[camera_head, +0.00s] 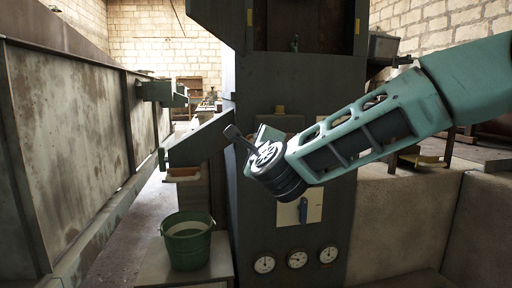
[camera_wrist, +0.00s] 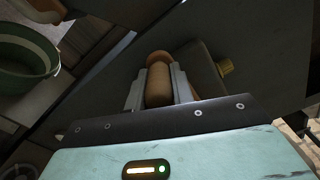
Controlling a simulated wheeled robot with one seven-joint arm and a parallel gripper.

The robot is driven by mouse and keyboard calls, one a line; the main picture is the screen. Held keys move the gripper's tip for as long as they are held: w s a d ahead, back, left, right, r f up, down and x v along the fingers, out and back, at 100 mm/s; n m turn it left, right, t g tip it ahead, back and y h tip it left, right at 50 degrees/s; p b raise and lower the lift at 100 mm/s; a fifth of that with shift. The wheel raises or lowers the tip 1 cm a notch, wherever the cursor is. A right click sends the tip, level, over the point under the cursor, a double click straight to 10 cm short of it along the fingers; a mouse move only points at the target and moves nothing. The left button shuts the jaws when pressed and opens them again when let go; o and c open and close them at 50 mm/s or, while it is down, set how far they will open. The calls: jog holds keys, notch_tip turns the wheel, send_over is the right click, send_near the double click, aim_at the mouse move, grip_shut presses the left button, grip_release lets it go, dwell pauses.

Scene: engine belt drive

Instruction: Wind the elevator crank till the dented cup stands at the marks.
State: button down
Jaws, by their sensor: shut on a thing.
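The crank's brown wooden grip (camera_wrist: 158,84) shows in the wrist view between the two pale fingers of my gripper (camera_wrist: 160,92), which is shut on it. In the head view, a dark crank arm (camera_head: 238,137) sticks out to the upper left beside my gripper (camera_head: 256,146), in front of the green elevator housing (camera_head: 270,90). The fingers are mostly hidden there by my wrist. An opening (camera_head: 298,25) shows high in the housing. I cannot make out the dented cup or the marks in either view.
A green bucket (camera_head: 187,243) stands at lower left and also shows in the wrist view (camera_wrist: 22,62). Three round gauges, one at the middle (camera_head: 297,259), and a switch plate (camera_head: 288,212) are low on the housing. A chute (camera_head: 200,140) juts left. A long metal trough (camera_head: 80,130) fills the left side.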

jog(key=shift+r, duration=0.15)
jog(key=c, duration=1.2)
grip_release()
jog(key=p+v, duration=0.2)
jog(key=v, duration=1.5)
jog(key=shift+s+p, duration=0.25)
jog(key=shift+p, duration=0.05)
